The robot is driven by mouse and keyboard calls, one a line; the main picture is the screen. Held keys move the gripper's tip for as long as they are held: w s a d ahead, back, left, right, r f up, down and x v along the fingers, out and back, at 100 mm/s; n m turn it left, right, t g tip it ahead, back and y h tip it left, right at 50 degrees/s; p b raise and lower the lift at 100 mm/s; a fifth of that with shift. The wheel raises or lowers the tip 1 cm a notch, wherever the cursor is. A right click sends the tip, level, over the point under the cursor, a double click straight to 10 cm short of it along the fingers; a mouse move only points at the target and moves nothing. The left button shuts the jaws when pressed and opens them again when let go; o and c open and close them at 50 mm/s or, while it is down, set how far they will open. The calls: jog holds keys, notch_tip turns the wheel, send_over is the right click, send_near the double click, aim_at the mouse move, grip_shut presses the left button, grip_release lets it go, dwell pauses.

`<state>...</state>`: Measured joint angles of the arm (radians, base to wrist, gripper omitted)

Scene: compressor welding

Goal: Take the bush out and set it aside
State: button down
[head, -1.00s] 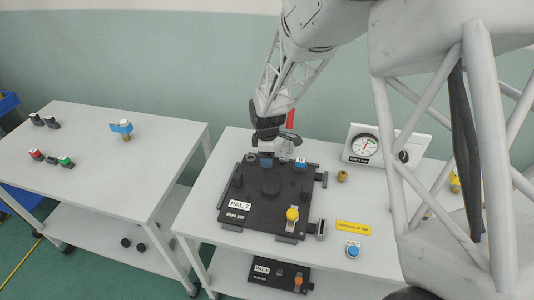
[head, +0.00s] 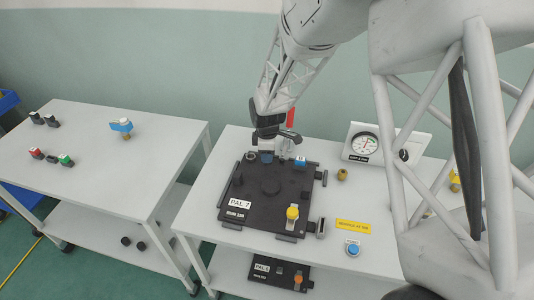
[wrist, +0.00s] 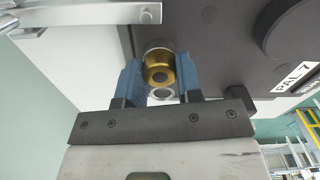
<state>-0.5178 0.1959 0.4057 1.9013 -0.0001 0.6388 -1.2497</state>
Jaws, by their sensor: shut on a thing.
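The brass bush (wrist: 158,72) shows in the wrist view between the two blue fingers of my gripper (wrist: 158,82). The fingers are shut on it, one on each side. A silver ring (wrist: 163,95) shows just below the brass part. The black pallet (wrist: 215,35) marked PAL 7 lies beyond and to the right. In the head view my gripper (head: 268,154) is at the back edge of the pallet (head: 255,208); the bush cannot be made out there. Whether it touches the pallet cannot be told.
On the pallet are a blue-and-white clamp (head: 300,161) and a yellow knob (head: 292,213). A gauge box (head: 365,145) and a small brass part (head: 342,174) stand to the right. The left table (head: 110,165) has several small parts and much bare top.

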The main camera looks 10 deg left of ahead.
jog(key=shift+r, duration=0.4)
jog(key=shift+r, duration=1.85)
jog(key=shift+d, duration=0.1)
jog(key=shift+d, duration=0.2)
jog(key=shift+m, duration=0.6)
jog(key=d, duration=0.5)
jog(key=s+d+r, duration=0.1)
jog(key=d, duration=0.2)
jog(key=s+d+m, duration=0.1)
jog(key=s+d, duration=0.4)
jog(key=d, duration=0.3)
jog(key=s+d+f+m, duration=0.1)
jog(key=s+d, duration=0.3)
jog(key=d, duration=0.4)
jog(key=s+d+m, duration=0.1)
jog(key=s+d, duration=0.4)
jog(key=d, duration=0.3)
jog(key=shift+s+d+f, duration=0.1)
jog(key=shift+s+f, duration=0.2)
jog(key=shift+f, duration=0.05)
jog(key=shift+s+d+f, duration=0.1)
jog(key=shift+s+d, duration=0.3)
jog(key=shift+s, duration=0.1)
jog(key=shift+w, duration=0.15)
